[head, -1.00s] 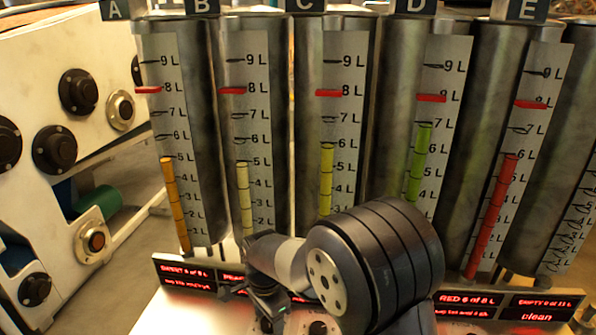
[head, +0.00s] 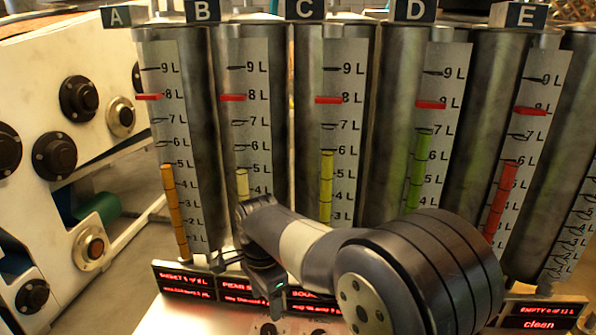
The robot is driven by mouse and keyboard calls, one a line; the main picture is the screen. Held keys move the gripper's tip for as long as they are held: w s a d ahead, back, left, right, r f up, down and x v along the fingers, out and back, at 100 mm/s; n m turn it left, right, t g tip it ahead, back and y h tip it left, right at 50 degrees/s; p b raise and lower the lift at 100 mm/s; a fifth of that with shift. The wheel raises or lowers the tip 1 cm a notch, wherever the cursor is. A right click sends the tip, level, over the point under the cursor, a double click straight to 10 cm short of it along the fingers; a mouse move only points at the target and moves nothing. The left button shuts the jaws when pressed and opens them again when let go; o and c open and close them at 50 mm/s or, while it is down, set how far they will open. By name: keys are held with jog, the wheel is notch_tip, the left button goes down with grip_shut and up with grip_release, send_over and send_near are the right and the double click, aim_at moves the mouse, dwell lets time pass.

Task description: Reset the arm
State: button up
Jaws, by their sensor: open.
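My arm reaches in from the lower right in the head view, its dark rounded joint covering part of the panel. My gripper (head: 268,285) points down in front of the display row, left of centre, below the column marked B. Its jaws are small and dark here; they look apart and hold nothing that I can see. It hangs above the pale panel top (head: 185,318); whether it touches anything cannot be told.
Steel columns marked A (head: 195,130), B (head: 265,130), C (head: 308,130), D (head: 385,140) and E (head: 462,150) stand behind my arm, with coloured level bars and red marks. Red-lettered displays (head: 185,282) run below. A white machine with black knobs (head: 78,97) stands left.

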aim_at(268, 330)
notch_tip(268, 330, down, 9)
jog(key=shift+f, duration=0.2)
jog(key=n, duration=1.3)
jog(key=shift+n, duration=0.3)
jog(key=n, duration=0.4)
jog(key=shift+r, duration=2.55)
